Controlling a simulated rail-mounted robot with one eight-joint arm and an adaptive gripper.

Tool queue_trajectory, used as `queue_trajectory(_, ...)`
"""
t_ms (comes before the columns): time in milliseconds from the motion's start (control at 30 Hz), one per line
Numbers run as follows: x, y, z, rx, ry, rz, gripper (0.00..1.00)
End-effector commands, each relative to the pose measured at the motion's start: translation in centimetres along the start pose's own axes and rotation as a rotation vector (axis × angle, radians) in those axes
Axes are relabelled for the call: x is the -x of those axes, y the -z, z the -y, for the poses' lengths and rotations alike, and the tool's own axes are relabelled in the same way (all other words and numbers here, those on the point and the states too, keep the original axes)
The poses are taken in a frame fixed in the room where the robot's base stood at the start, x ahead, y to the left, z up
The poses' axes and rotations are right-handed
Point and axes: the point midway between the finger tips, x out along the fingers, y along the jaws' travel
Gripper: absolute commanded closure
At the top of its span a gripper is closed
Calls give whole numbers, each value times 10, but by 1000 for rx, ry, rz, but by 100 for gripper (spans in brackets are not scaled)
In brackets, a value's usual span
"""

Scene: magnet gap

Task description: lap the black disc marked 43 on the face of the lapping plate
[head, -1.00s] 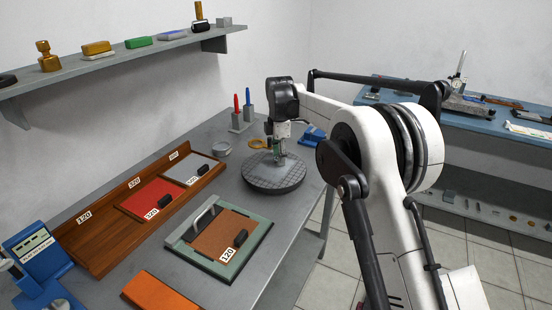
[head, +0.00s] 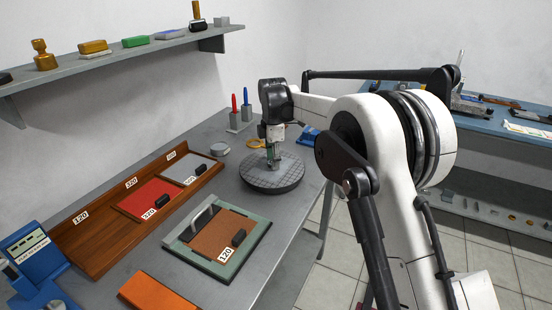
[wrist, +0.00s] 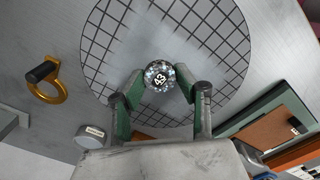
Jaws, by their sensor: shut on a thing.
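The lapping plate (head: 288,183) is a round grey plate with a dark square grid, on the bench in the head view. It also fills the upper middle of the wrist view (wrist: 110,50), with smeared paler patches over the grid. My gripper (wrist: 160,78) is shut on the small round disc marked 43 (wrist: 160,76), one finger on each side. The disc's top looks dark with bright speckles, and its white label reads 43. In the head view my gripper (head: 274,160) points down over the plate. The contact under the disc is hidden.
A yellow ring with a black handle (wrist: 52,92) and a round grey tin (wrist: 91,136) lie beside the plate. A green-framed board (head: 207,269) and a wooden rack (head: 90,248) are nearer on the bench. Red and blue pens (head: 240,108) stand behind the plate.

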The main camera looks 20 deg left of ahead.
Motion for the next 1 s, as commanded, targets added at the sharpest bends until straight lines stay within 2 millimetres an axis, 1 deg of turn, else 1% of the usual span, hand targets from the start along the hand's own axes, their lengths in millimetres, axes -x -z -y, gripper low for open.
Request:
queue_trajectory(200,-1,13,12,1,0,0,97)
queue_trajectory(633,-1,35,35,1,0,0,97)
queue_trajectory(767,0,38,38,0,0,0,97)
queue_trajectory(1000,0,38,38,0,0,0,97)
